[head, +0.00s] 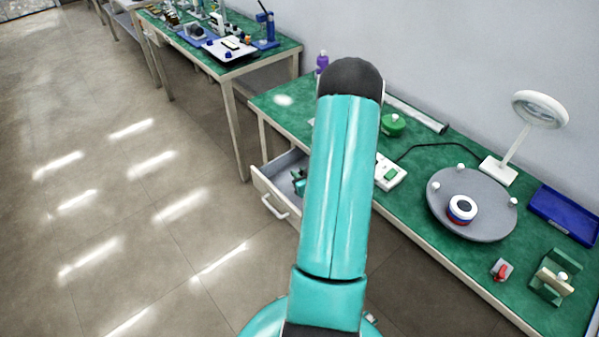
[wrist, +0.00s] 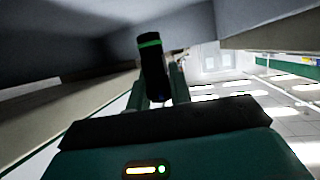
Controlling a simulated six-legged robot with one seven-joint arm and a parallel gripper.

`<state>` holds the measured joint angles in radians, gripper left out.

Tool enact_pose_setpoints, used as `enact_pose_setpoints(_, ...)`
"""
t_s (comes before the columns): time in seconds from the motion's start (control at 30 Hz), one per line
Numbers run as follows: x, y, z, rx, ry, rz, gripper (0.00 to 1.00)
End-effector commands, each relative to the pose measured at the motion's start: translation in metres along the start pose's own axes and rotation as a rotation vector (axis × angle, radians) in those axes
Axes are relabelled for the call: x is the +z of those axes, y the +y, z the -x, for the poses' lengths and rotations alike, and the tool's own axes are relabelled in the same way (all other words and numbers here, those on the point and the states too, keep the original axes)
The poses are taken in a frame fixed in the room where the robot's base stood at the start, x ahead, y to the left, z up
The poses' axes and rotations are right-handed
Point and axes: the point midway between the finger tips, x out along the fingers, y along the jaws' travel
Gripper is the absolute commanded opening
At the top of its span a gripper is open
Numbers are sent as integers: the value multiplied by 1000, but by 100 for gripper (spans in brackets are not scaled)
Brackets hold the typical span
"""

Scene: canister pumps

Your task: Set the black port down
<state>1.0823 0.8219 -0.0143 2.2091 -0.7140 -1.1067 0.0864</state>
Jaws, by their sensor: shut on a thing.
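The black port (wrist: 152,66) is a dark cylinder with a bright green ring near its far end, in the wrist view. My gripper (wrist: 160,88) is shut on it, one finger on each side. In the head view my own arm hides most of the area around the gripper. An open drawer (head: 267,186) with a handle sticks out under the green workbench. A small dark and teal shape shows inside it; I cannot tell if it is part of my gripper. In the wrist view, pale and brown surfaces lie close around the port.
The green bench (head: 412,222) holds a grey round turntable (head: 470,228) with a white, blue and red part, a magnifier lamp (head: 538,112), a blue tray (head: 565,215), a white switch box (head: 390,172) and a green round part (head: 393,125). The floor at left is clear.

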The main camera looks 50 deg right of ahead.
Motion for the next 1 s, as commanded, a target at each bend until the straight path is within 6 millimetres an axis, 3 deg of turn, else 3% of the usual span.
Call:
enact_pose_setpoints(0.23, 4, 0, -3, 1, 0, 0, 0)
enact_pose_setpoints(0.27, 4, 0, -3, 1, 0, 0, 22)
enact_pose_setpoints(0.37, 4, 0, -3, 0, 0, 0, 42)
enact_pose_setpoints(0.67, 2, -1, -4, 0, 0, 0, 42)
enact_pose_setpoints(0.83, -9, -1, 1, 0, 1, 1, 42)
enact_pose_setpoints(1.0, -8, 0, 35, 3, -2, -1, 42)
